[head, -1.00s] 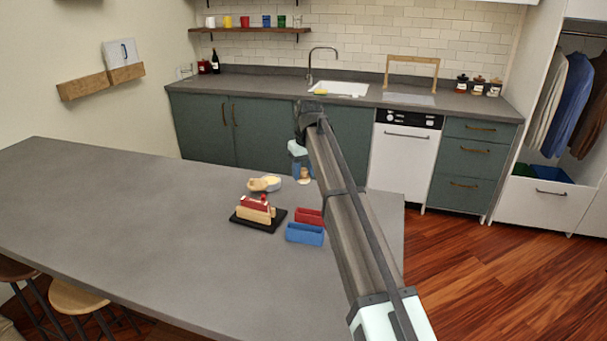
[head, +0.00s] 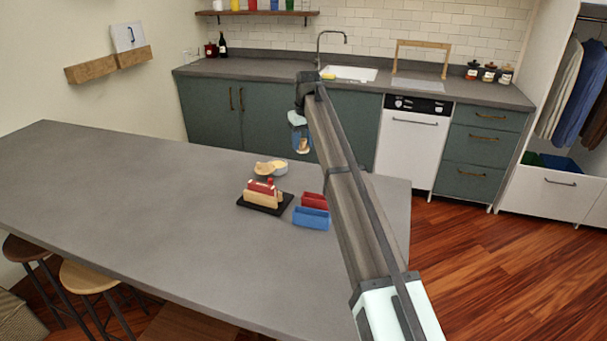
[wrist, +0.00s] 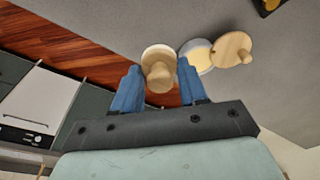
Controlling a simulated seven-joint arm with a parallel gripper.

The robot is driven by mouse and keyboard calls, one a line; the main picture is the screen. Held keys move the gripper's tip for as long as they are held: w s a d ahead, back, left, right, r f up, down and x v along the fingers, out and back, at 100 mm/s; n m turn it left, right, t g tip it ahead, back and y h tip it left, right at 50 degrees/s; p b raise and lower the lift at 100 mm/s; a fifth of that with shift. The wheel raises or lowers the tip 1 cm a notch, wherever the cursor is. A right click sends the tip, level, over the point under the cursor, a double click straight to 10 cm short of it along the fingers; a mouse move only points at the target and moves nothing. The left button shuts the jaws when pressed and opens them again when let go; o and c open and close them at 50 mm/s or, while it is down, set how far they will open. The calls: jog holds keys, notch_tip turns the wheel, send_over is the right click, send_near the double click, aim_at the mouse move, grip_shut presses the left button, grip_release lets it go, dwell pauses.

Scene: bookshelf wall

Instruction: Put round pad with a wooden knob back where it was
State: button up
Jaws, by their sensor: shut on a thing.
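My gripper (wrist: 160,85) is shut on the round pad (wrist: 150,55), which is pale with a wooden knob (wrist: 158,77). The pad sits between the two blue fingertips in the wrist view. In the head view my gripper (head: 302,138) holds it up in the air near the table's far edge, and only the knob (head: 303,146) shows clearly below the fingers. A small round bowl (head: 280,168) with pale yellow inside stands on the grey table. A round wooden piece with a knob (head: 263,168) lies against it. Both show beside the held pad in the wrist view.
A black tray (head: 255,207) with red and tan blocks stands on the grey table (head: 130,200), near a red bin (head: 314,201) and a blue bin (head: 311,218). The left of the table is clear. A counter with a sink (head: 350,73) runs behind.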

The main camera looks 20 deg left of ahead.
aim_at(301, 174)
jog(key=shift+w+a+f, duration=0.25)
jog(key=shift+w, duration=0.1)
jog(key=shift+f, duration=4.6)
jog(key=shift+f, duration=0.15)
jog(key=o, duration=1)
jog(key=r, duration=0.4)
jog(key=s+d+r, duration=0.1)
jog(key=r, duration=0.7)
jog(key=shift+s+d+r, duration=0.1)
jog(key=shift+s+d, duration=0.05)
jog(key=shift+d, duration=0.1)
